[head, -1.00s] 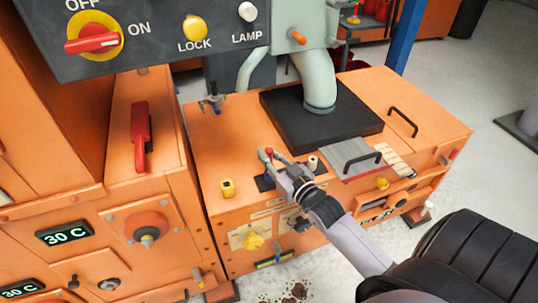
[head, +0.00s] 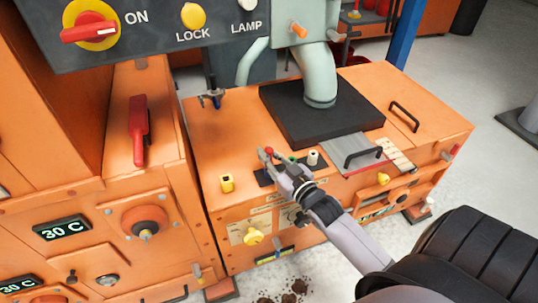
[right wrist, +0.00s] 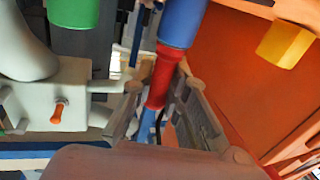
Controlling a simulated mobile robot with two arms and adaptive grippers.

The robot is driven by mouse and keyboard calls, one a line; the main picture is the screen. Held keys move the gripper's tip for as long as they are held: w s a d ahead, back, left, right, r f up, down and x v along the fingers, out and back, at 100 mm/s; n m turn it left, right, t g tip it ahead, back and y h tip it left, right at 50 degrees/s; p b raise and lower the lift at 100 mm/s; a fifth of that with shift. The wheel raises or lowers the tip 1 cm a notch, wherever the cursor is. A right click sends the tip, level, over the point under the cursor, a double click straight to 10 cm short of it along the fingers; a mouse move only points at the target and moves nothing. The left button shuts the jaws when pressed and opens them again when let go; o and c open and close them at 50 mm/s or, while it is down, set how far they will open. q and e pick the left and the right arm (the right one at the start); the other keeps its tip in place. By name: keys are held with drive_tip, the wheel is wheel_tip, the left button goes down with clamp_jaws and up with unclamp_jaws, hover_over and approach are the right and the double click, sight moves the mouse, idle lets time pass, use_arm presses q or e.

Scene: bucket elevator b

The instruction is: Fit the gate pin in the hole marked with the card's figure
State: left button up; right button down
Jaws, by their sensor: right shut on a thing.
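My right gripper (head: 274,162) is over the front part of the orange machine top. In the right wrist view its fingers (right wrist: 158,88) are shut on a slim red cylinder (right wrist: 160,78), which may be the gate pin. A blue cylinder (right wrist: 183,22) shows directly beyond the red one; I cannot tell whether they touch. In the head view, a green piece (head: 291,158) and a white piece (head: 313,158) stand beside the gripper, by a dark strip (head: 264,178). A yellow piece (head: 227,183) stands to the left. I cannot make out the card's figure or hole marks. My left gripper is out of view.
A black plate (head: 290,125) with a thick grey pipe (head: 320,85) stands behind the gripper. A red lever (head: 138,130) is on the left cabinet. The top between yellow piece and black plate is clear.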

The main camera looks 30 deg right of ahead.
drive_tip(key=shift+f, duration=0.15)
drive_tip(key=c, duration=1.5)
unclamp_jaws()
drive_tip(key=shift+s, duration=0.1)
drive_tip(key=s, duration=1.1)
drive_tip(key=shift+s+d, duration=0.15)
drive_tip(key=shift+s, duration=0.25)
